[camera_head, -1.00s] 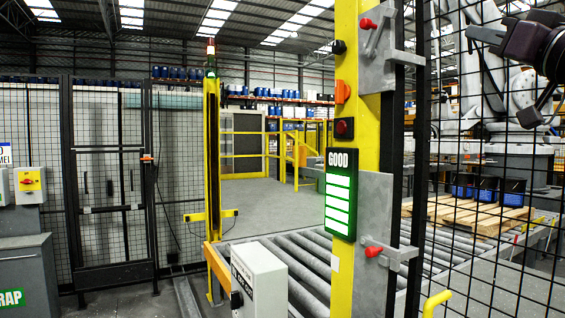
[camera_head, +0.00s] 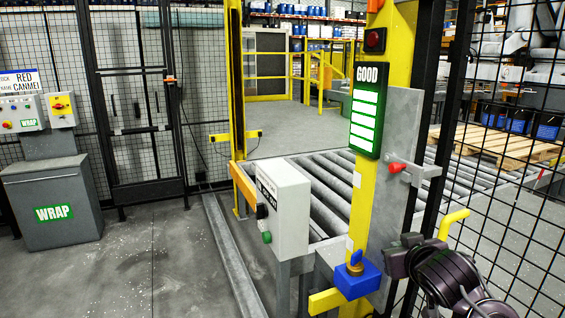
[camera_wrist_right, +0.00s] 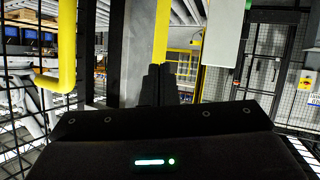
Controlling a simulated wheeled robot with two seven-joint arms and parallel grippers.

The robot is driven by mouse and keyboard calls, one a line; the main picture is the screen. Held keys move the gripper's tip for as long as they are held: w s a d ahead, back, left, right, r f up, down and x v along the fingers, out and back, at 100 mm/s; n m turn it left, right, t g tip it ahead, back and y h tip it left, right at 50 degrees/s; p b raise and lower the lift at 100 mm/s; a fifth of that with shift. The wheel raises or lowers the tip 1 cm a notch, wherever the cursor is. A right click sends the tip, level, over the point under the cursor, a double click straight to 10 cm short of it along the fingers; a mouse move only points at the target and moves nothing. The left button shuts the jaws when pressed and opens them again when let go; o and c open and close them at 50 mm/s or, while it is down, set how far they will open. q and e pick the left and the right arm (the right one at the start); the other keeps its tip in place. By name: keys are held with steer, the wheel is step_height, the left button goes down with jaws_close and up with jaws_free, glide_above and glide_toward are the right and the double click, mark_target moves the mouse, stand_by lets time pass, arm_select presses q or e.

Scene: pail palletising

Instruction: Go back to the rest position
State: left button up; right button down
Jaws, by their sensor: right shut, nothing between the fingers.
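My right gripper (camera_head: 408,241) is at the lower right of the head view, in front of the mesh fence and beside the yellow post (camera_head: 387,60). In the right wrist view its two dark fingers (camera_wrist_right: 160,84) are together, with nothing between them. A yellow bent handle (camera_head: 453,222) stands just behind the gripper in the head view; it also shows at the left of the wrist view (camera_wrist_right: 67,65). My left gripper is in neither view.
A blue switch box (camera_head: 357,278) sits low on the post, below a green-lit GOOD panel (camera_head: 369,110). A white control box (camera_head: 283,208) stands by the roller conveyor (camera_head: 325,190). A grey WRAP cabinet (camera_head: 55,205) is at left. The floor between is open.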

steer(key=s+a+f+g, duration=0.3)
steer(key=s+f+g, duration=0.2)
steer(key=s+f, duration=0.85)
steer(key=s+a+f+g, duration=0.1)
steer(key=s+f+g, duration=0.1)
steer(key=s+f, duration=0.45)
steer(key=s+a+f+g, duration=0.1)
steer(key=s+f+g, duration=0.2)
steer(key=s, duration=0.6)
step_height(320, 180, down, 30)
steer(key=s+g, duration=0.1)
steer(key=s, duration=0.1)
steer(key=s+d+f+g, duration=0.1)
steer(key=s+d+f, duration=0.2)
steer(key=s+f, duration=1.6)
steer(key=shift+s+d+n+y+b, duration=0.15)
steer(key=shift+s+n+y+b, duration=0.1)
steer(key=shift+n+y+b, duration=0.05)
